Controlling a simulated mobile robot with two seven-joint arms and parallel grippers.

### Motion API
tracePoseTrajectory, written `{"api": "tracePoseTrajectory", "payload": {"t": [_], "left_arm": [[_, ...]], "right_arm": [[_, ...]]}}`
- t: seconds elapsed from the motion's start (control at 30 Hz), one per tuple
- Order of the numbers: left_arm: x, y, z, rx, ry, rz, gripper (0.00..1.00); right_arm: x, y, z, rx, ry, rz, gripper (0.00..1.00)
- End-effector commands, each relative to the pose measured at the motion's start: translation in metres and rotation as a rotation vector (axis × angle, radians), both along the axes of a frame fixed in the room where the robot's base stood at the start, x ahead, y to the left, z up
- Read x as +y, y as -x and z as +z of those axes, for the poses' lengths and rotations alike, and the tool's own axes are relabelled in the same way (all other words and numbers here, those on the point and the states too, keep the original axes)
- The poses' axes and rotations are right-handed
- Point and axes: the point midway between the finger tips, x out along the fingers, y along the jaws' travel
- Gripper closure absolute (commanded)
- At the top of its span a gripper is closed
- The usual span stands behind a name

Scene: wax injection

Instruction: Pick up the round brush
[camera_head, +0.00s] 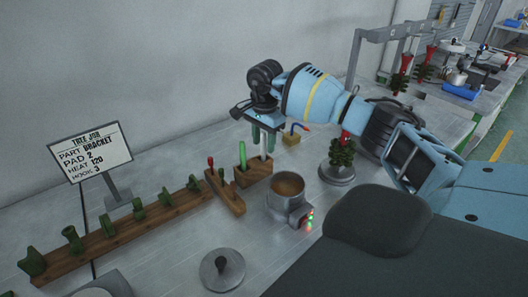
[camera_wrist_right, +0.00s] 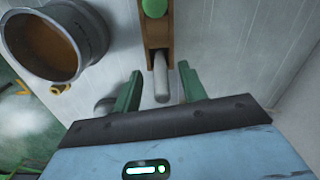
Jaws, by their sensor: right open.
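A wooden block (camera_head: 252,175) stands on the bench and holds an upright green-handled tool (camera_head: 241,152) and a pale grey rod (camera_head: 263,156). The rod, likely the round brush, also shows in the right wrist view (camera_wrist_right: 161,78); its tip or bristles cannot be made out. My right gripper (camera_head: 263,142) is directly above the block with its green fingers pointing down. In the right wrist view the open fingers (camera_wrist_right: 160,88) stand on either side of the rod, with gaps on both sides. My left gripper is not in view.
A metal pot of brown wax (camera_head: 287,187) stands close in front of the block. A wooden rack (camera_head: 228,195) is to its left, and a green wax tree (camera_head: 342,152) on a round base to its right. A small block (camera_head: 291,140) with a blue-and-red tool stands behind.

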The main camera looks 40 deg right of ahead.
Motion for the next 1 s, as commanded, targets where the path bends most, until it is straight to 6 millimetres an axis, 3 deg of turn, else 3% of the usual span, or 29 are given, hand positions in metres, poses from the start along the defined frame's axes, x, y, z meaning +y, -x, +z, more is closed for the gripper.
{"api": "tracePoseTrajectory", "payload": {"t": [0.2, 0.47, 0.8, 1.0], "left_arm": [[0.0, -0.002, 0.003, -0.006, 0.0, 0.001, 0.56], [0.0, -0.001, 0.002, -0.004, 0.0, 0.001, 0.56], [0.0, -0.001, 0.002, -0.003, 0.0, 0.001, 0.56], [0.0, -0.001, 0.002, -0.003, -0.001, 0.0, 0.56]], "right_arm": [[-0.001, -0.001, -0.022, -0.001, 0.001, 0.0, 0.58], [-0.001, -0.001, -0.024, -0.001, 0.001, 0.001, 0.58], [0.0, -0.001, -0.024, -0.002, 0.001, 0.0, 1.0], [0.0, -0.001, -0.023, -0.002, 0.001, 0.0, 1.0]]}}
